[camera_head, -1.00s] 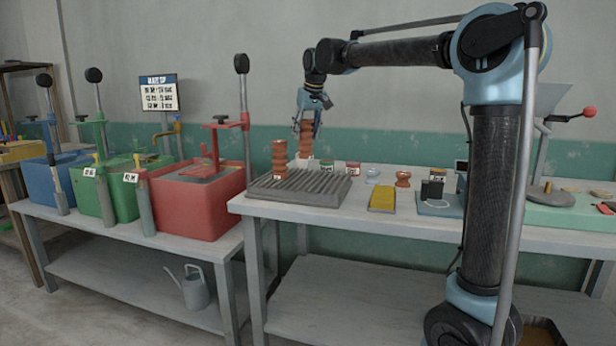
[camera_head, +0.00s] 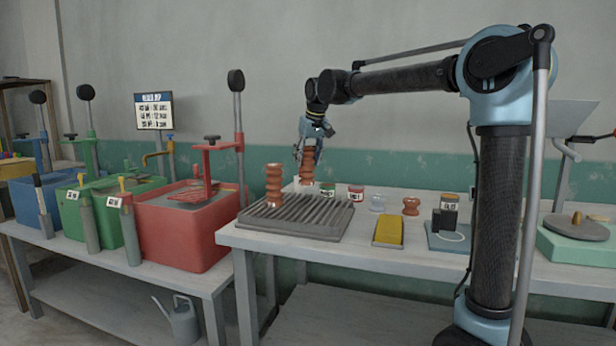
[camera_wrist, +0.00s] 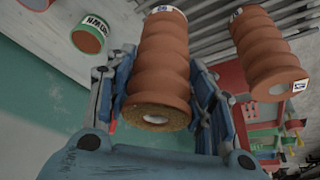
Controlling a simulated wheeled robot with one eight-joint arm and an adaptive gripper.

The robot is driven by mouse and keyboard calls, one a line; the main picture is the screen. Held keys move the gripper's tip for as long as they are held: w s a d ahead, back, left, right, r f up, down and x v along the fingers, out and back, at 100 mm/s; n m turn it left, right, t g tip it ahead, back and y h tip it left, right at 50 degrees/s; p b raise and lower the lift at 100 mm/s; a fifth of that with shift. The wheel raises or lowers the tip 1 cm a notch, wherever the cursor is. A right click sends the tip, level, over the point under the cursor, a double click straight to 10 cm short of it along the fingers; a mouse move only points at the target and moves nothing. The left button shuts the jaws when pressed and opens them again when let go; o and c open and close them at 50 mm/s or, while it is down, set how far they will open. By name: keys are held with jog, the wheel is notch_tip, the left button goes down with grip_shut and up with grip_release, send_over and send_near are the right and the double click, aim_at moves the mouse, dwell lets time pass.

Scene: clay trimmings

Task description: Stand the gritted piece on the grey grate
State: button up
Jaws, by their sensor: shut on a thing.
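My gripper (camera_head: 309,148) is shut on a ribbed terracotta piece (camera_head: 307,168), held upright by the back edge of the grey grate (camera_head: 330,232). In the wrist view the held piece (camera_wrist: 162,60) sits between both fingers; its near end is a rough, speckled, gritty ring around a pale hole. Its far end bears a white label. Whether that end touches anything, I cannot tell. A second ribbed terracotta piece (camera_head: 273,185) stands on the grate's left part. It also shows in the wrist view (camera_wrist: 265,50), with a smoother-looking near end and a label.
Right of the grate lie a yellow block (camera_head: 388,231), a small terracotta spool (camera_head: 411,206) and a dark device (camera_head: 446,218). A green-labelled jar (camera_head: 327,190) and a red one (camera_head: 355,192) stand behind. A red bin (camera_head: 180,235) is left. The grate's middle and right are clear.

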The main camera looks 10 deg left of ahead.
jog(key=shift+s+a+f, duration=0.1)
jog(key=shift+f, duration=2.2)
jog(key=shift+f, duration=0.1)
jog(key=o, duration=1.5)
jog(key=shift+o, duration=0.2)
jog(key=v, duration=1.2)
